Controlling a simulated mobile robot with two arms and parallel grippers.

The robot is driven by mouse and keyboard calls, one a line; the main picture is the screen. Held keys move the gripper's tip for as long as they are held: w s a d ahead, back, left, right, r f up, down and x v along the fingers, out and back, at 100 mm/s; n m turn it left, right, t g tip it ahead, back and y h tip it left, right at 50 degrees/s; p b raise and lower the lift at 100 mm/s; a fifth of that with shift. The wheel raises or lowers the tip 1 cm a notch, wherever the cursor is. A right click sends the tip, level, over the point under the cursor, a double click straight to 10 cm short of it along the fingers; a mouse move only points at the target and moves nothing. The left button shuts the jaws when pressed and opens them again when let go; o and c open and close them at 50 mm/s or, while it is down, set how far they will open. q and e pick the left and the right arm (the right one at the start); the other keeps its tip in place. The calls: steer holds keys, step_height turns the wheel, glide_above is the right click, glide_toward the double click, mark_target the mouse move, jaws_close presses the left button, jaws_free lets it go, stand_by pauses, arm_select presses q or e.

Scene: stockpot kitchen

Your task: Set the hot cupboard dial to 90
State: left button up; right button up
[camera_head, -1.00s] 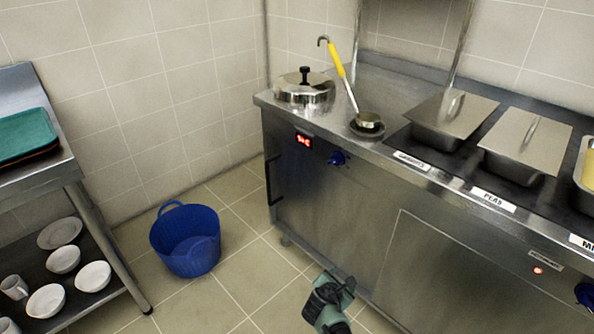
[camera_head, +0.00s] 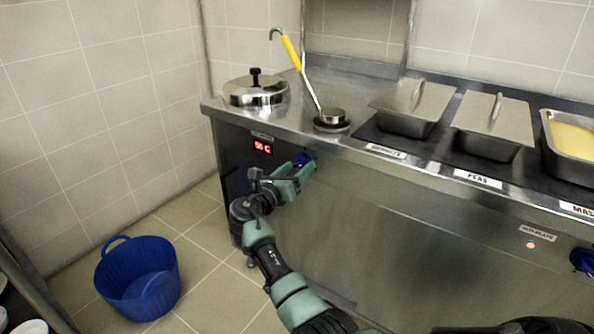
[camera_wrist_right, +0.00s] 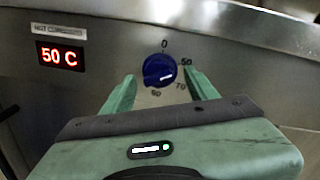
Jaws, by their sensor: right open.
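The blue dial (camera_wrist_right: 158,70) sits on the steel front of the hot cupboard (camera_head: 340,215). In the wrist view, 0 is printed above it, 50 to its right and 70 at lower right; the marks below are hard to read. A white mark on the dial's face lies toward the lower right. The red display (camera_wrist_right: 59,56) reads 50 C and also shows in the head view (camera_head: 262,147). My right gripper (camera_wrist_right: 160,84) is open, its fingers either side of the dial, contact unclear. In the head view my right gripper (camera_head: 304,170) partly covers the dial (camera_head: 301,159). My left gripper is out of view.
A lidded pot (camera_head: 255,92) and a yellow-handled ladle (camera_head: 291,52) stand on the counter above. Lidded pans (camera_head: 405,122) sit to the right. Another blue knob (camera_head: 584,260) is at the far right. A blue bucket (camera_head: 138,280) stands on the floor at left.

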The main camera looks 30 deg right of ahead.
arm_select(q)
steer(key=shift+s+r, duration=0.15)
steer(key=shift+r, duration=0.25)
arm_select(e)
steer(key=shift+w+d, duration=0.25)
steer(key=shift+d, duration=0.2)
jaws_close()
